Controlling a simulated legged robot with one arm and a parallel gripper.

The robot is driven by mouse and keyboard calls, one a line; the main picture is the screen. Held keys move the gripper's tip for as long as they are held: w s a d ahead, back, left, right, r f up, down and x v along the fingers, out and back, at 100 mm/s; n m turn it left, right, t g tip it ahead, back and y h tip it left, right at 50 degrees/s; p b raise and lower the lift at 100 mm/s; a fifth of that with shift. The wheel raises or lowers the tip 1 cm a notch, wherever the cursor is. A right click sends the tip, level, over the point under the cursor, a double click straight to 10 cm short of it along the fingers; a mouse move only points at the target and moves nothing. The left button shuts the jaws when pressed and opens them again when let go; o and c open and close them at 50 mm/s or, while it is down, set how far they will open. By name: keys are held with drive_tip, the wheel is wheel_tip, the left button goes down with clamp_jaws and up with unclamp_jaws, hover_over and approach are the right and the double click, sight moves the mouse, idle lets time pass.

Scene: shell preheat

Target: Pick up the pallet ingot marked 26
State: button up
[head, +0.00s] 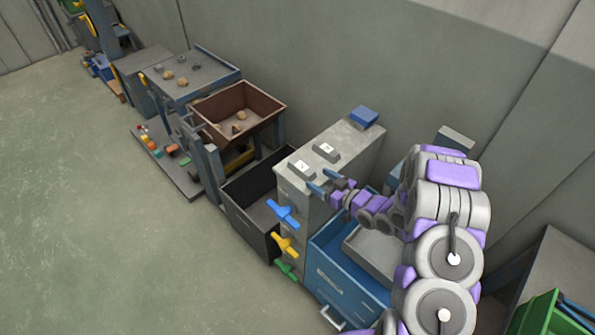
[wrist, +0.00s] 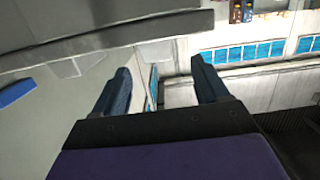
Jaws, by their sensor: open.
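Two grey ingots with white labels lie on top of the pale grey cabinet (head: 353,144): a nearer ingot (head: 301,171) and a farther ingot (head: 326,152). The marks on their labels are too small to read, so I cannot tell which is 26. My gripper (head: 324,182) is just right of the ingots in the head view, above the cabinet's right edge. Its two blue fingers are apart with nothing held. In the wrist view my gripper (wrist: 160,82) is also open, with no ingot clearly recognisable between its fingers.
Blue, yellow and green handles (head: 285,244) stick out of the cabinet's front. A blue block (head: 364,115) sits at its back end. An open blue drawer (head: 345,282) is on the right, a dark open bin (head: 250,206) on the left. The floor at left is clear.

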sight(306, 169)
drive_tip(key=w, duration=0.2)
drive_tip(key=w+a, duration=0.1)
drive_tip(key=shift+w+f+b, duration=0.15)
drive_tip(key=shift+f+b, duration=0.2)
drive_tip(key=shift+b, duration=0.05)
drive_tip(key=a, duration=0.1)
drive_tip(key=w+a, duration=0.1)
drive_tip(key=a, duration=0.1)
drive_tip(key=w+a+b, duration=0.1)
drive_tip(key=a, duration=0.1)
drive_tip(key=shift+w+f, duration=0.1)
drive_tip(key=shift+w+a+f, duration=0.1)
drive_tip(key=shift+w+a, duration=0.1)
drive_tip(key=shift+w, duration=0.15)
drive_tip(key=shift+w+d+b, duration=0.15)
drive_tip(key=shift+w+b, duration=0.15)
drive_tip(key=shift+w, duration=0.1)
drive_tip(key=shift+d, duration=0.1)
drive_tip(key=shift+a, duration=0.55)
drive_tip(key=c, duration=0.5)
drive_tip(key=shift+d, duration=0.4)
drive_tip(key=c, duration=0.6)
clamp_jaws()
drive_tip(key=shift+a, duration=0.15)
